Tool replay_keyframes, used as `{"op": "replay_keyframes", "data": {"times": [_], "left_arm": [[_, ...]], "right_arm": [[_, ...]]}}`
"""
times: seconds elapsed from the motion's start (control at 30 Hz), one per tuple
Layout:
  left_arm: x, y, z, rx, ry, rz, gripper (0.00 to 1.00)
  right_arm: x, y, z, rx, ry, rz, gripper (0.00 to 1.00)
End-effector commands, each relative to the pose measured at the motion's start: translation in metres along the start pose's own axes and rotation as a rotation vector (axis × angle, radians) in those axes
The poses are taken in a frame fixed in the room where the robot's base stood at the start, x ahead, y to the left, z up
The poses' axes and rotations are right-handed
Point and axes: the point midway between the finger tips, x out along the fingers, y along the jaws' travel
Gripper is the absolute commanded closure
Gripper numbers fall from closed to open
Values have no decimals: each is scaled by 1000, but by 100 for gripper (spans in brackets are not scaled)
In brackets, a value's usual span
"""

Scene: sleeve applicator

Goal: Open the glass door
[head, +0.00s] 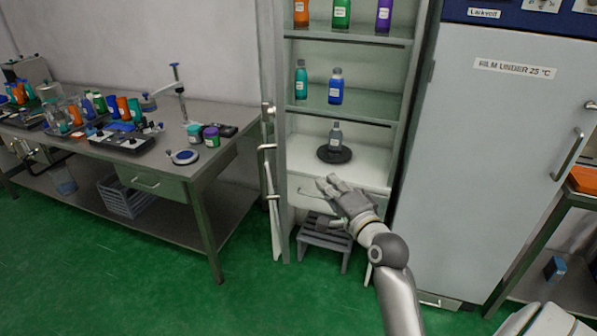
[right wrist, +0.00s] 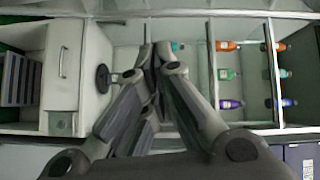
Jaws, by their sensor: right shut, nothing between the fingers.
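The tall cabinet (head: 283,85) stands in the middle of the head view, its shelves uncovered. A narrow pale panel with handle-like metal fittings (head: 267,147), seemingly the glass door (head: 273,215), shows nearly edge-on at the cabinet's left side, swung outward. My right gripper (head: 326,203) is in front of the cabinet's lower part, by the drawer, to the right of the door and apart from it. Its fingers are shut and empty; in the right wrist view they meet (right wrist: 150,58) before the cabinet interior. My left gripper is not in view.
A grey step stool (head: 324,241) is below. A crowded lab table (head: 222,165) is left, a grey fridge (head: 490,150) right. Green floor (head: 130,270) is clear in front.

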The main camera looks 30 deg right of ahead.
Motion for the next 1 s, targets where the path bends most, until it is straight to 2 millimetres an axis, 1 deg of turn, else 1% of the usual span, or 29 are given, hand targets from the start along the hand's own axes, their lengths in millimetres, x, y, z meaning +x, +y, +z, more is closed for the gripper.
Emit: {"op": "replay_keyframes", "data": {"times": [0.03,0.1,0.27,0.37,0.7,0.87,0.93,1.0], "left_arm": [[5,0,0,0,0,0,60],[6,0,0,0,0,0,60],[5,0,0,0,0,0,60],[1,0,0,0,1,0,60],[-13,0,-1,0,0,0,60],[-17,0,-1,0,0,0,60],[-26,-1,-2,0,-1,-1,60],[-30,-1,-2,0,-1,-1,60]], "right_arm": [[-2,0,-4,61,-7,-8,100],[-3,-3,-9,126,-16,-13,100],[0,-7,-11,181,-25,-18,100],[11,-9,-11,182,-25,-18,100],[71,-11,-10,178,-24,-18,100],[96,-10,-9,177,-24,-17,100],[99,-14,3,181,-26,-16,100],[101,-15,13,180,-26,-16,100]]}}
